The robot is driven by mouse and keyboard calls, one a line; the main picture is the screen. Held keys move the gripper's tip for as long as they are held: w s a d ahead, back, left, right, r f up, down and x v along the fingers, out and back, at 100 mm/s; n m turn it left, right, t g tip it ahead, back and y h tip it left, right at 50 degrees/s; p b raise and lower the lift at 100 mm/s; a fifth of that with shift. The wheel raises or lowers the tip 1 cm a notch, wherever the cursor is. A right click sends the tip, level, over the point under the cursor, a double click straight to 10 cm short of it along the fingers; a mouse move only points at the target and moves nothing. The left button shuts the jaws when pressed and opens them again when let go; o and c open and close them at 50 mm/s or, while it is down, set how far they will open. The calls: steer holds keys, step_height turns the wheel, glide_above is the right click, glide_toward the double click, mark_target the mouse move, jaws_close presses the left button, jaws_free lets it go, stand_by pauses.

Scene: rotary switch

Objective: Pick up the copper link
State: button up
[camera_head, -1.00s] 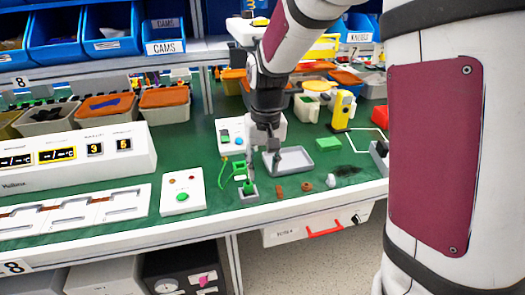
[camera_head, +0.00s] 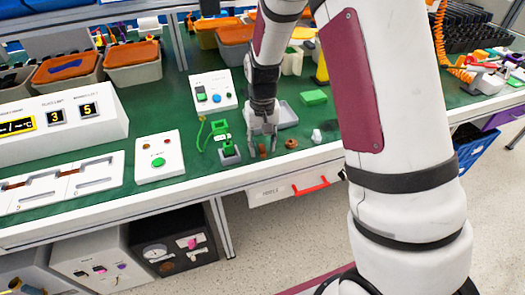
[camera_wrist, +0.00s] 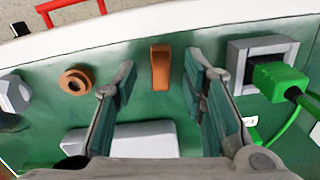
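The copper link (camera_wrist: 160,68) is a small orange-brown bar lying on the green mat near the bench's front edge. In the wrist view it shows between the spread fingers of my gripper, with a gap on each side. In the head view the copper link (camera_head: 262,150) is a small brown piece beside the fingertips of my gripper (camera_head: 263,142), which points down at it. My gripper is open and holds nothing. Its exact height above the mat is hard to tell.
A grey socket block with a green plug and cable (camera_wrist: 275,75) is close beside one finger. A copper ring (camera_wrist: 76,80) and a pale nut (camera_wrist: 14,93) lie on the other side. A grey tray (camera_head: 288,114) is behind. A white button box (camera_head: 160,155) stands to the left.

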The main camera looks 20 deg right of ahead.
steer(key=shift+f, duration=0.25)
jaws_close()
steer(key=shift+r, duration=0.2)
